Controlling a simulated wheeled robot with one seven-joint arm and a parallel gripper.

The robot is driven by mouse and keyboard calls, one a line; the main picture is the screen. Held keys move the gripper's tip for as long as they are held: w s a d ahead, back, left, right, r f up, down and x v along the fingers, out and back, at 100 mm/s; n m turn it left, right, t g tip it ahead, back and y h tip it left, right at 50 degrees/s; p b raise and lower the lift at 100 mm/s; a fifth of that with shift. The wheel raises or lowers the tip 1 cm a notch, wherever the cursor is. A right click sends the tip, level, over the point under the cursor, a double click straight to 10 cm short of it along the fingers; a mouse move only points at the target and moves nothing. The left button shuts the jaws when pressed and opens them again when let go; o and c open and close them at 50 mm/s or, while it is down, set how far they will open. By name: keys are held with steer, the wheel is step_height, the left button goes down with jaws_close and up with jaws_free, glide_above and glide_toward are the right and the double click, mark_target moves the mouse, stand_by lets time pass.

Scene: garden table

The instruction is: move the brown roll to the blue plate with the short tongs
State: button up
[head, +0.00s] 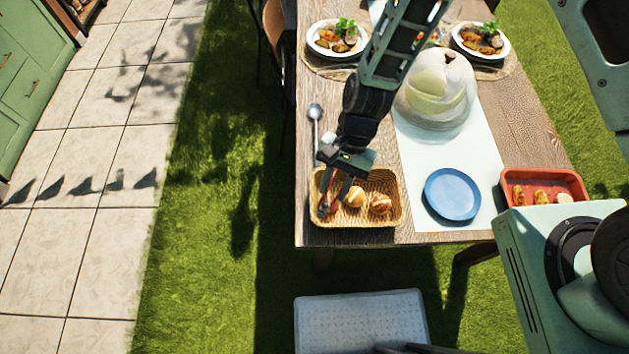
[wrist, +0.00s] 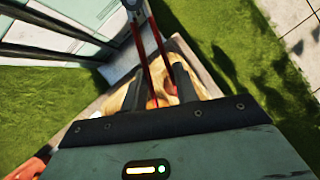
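A wicker basket (head: 398,217) at the table's front left holds round rolls. A pale brown roll (head: 354,196) sits in its middle and a streaked brown roll (head: 380,203) at its right; which one is meant I cannot tell. My gripper (head: 334,197) points down into the basket's left part. In the wrist view, my gripper (wrist: 160,85) has its two dark fingers against the red arms of the short tongs (wrist: 162,48), which meet at a grey joint. The tongs' tips are hidden, so any hold on a roll cannot be told. The blue plate (head: 452,194) is empty, right of the basket.
A ladle (head: 315,125) lies behind the basket. A glass dome (head: 436,90) stands on the white runner (head: 412,150). A red tray (head: 517,178) with food is right of the plate. Two filled plates stand at the back. A narrow strip separates basket and blue plate.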

steer(key=s+a+r+m+y+p, duration=0.1)
steer(key=s+a+r, duration=0.2)
steer(key=s+a, duration=0.1)
steer(key=shift+a+g, duration=0.4)
steer(key=shift+a, duration=0.05)
steer(key=shift+f, duration=0.1)
steer(key=shift+f+b, duration=3.55)
steer(key=shift+f, duration=1.35)
